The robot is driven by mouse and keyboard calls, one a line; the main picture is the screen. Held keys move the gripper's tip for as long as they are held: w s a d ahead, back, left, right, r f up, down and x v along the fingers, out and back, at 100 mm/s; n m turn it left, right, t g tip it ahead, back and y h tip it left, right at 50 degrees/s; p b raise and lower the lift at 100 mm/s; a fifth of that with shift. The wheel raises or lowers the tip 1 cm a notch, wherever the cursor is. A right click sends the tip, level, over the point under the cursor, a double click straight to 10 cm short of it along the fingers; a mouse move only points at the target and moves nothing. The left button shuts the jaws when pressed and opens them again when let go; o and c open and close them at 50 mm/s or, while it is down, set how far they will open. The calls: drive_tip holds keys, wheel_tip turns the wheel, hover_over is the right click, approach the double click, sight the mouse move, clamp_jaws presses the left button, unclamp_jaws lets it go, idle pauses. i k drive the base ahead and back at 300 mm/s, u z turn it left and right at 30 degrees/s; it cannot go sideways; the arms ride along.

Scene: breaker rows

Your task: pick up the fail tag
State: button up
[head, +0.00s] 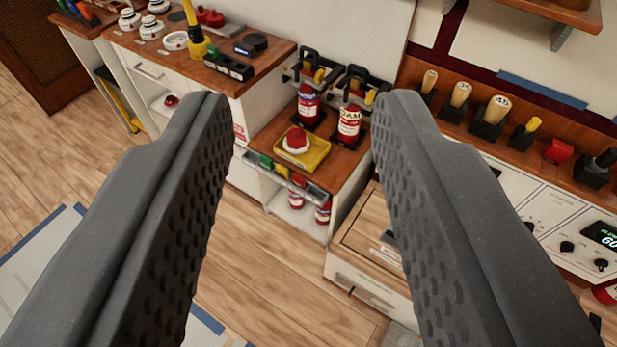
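My gripper (300,103) is open, its two dark grey textured fingers wide apart with nothing between them. The fingers reach up from the bottom of the head view over the room and touch nothing that I can see. I cannot make out a fail tag in this view. Several small labels and red pieces show on the benches, but they are too small to read as a fail tag. Parts of the scene behind both fingers are hidden.
A low cabinet beyond the fingers carries a yellow tray (316,155) with a red-and-white button and two red bottles (349,124). A wooden-topped bench (274,52) stands left. A control panel (566,215) and a row of handled tools (491,114) are right. Wooden floor (245,265) is open below.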

sight(298, 180)
drive_tip(key=i, duration=0.9)
drive_tip(key=u, duration=0.05)
